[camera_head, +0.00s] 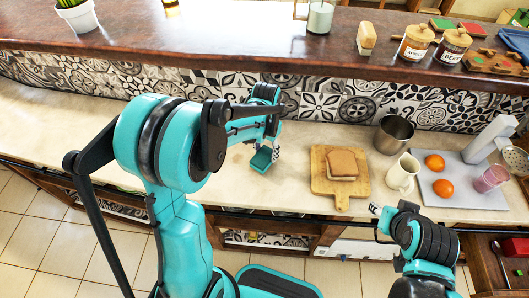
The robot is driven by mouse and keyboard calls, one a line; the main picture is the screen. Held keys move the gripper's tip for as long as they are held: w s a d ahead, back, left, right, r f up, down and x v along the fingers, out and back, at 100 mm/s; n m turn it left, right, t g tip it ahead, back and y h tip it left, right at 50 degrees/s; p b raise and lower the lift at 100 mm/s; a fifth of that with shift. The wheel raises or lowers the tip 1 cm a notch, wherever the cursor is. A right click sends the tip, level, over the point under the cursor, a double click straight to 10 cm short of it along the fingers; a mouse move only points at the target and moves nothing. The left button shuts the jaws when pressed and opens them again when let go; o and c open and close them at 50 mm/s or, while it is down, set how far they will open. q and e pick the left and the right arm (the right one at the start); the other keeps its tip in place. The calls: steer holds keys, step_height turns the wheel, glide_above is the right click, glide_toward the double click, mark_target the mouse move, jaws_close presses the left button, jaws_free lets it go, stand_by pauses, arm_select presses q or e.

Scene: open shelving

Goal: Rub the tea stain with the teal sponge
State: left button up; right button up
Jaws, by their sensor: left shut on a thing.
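The teal sponge (260,160) is just over or on the pale counter, left of the cutting board. My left gripper (270,149) is shut on it, reaching in from the left. A faint brownish mark, likely the tea stain (237,157), shows on the counter just left of the sponge. I cannot tell whether the sponge touches the counter. My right gripper (378,212) is at the counter's front edge, below the white pitcher; its fingers are too small to tell open or shut.
A wooden board (325,183) with bread (342,164) lies right of the sponge. A metal cup (394,134), a white pitcher (403,173) and a grey tray (455,195) with oranges stand further right. The counter's left part (60,115) is clear.

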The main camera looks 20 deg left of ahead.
mark_target(266, 153)
arm_select(q)
steer(key=shift+a+r, duration=0.15)
steer(key=shift+r, duration=0.5)
steer(key=shift+r+p, duration=0.35)
steer(key=shift+p, duration=0.15)
steer(key=shift+r+p, duration=0.55)
steer(key=shift+r, duration=0.2)
steer(key=shift+r+p, duration=0.8)
steer(key=shift+r, duration=0.35)
